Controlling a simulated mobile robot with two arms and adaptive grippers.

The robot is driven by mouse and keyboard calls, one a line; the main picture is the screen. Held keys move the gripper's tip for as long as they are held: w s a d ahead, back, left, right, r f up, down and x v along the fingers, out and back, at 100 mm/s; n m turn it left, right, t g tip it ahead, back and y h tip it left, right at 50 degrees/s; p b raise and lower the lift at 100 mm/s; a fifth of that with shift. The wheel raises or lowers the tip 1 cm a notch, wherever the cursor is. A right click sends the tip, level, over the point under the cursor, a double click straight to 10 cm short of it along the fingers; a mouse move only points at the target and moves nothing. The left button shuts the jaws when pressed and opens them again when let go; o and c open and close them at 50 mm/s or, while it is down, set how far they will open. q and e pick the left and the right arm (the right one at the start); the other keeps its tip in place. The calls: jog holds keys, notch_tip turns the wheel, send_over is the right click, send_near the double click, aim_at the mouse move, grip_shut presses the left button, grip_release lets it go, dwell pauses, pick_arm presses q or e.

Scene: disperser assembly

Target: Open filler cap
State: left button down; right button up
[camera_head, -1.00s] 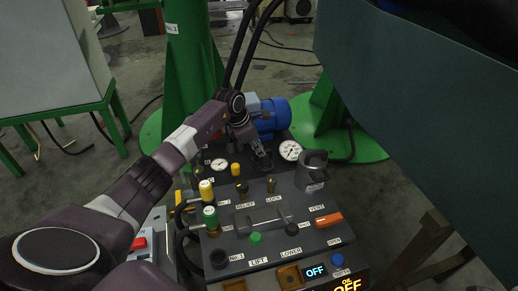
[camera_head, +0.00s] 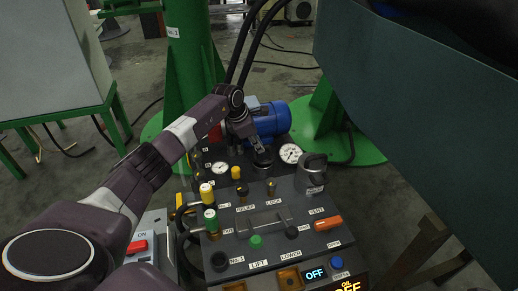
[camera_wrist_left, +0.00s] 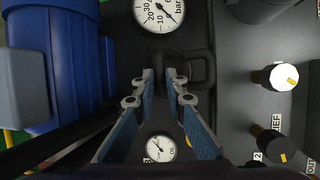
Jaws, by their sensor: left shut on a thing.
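The filler cap (camera_head: 262,163) is a dark piece at the back of the control console, between two round gauges. My left gripper (camera_head: 259,148) is over it, pointing down, in the head view. In the left wrist view, a dark loop-shaped part (camera_wrist_left: 208,68), apparently the cap's handle, lies at the tips of the left gripper (camera_wrist_left: 160,76). The blue-padded fingers are closed on it, though a narrow gap shows between them. The fingers hide part of the cap. I cannot tell whether it is seated or lifted. My right gripper is not in view.
A blue motor (camera_head: 271,118) stands close behind the gripper. A white bar gauge (camera_head: 290,153) and a smaller oil gauge (camera_head: 220,168) flank it. A grey handled cylinder (camera_head: 313,172) stands right. Yellow and green knobs (camera_head: 210,218) rise at the console's left.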

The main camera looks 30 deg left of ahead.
pick_arm(q)
jog(key=shift+w+a+r+b, duration=0.2)
jog(key=shift+w+a, duration=0.3)
jog(key=shift+a, duration=0.2)
jog(key=shift+w+a+r+b, duration=0.1)
jog(key=shift+w+a+b, duration=0.1)
jog(key=shift+w+a, duration=0.4)
jog(key=shift+s+a, duration=0.15)
jog(key=shift+f, duration=0.1)
jog(key=c, duration=2)
grip_release()
jog(key=shift+s+f, duration=0.1)
jog(key=shift+f, duration=0.05)
jog(key=shift+o, duration=0.2)
jog(key=d+v, duration=0.1)
jog(key=v, duration=1.1)
jog(key=shift+a+r, duration=0.25)
jog(key=shift+w, duration=0.25)
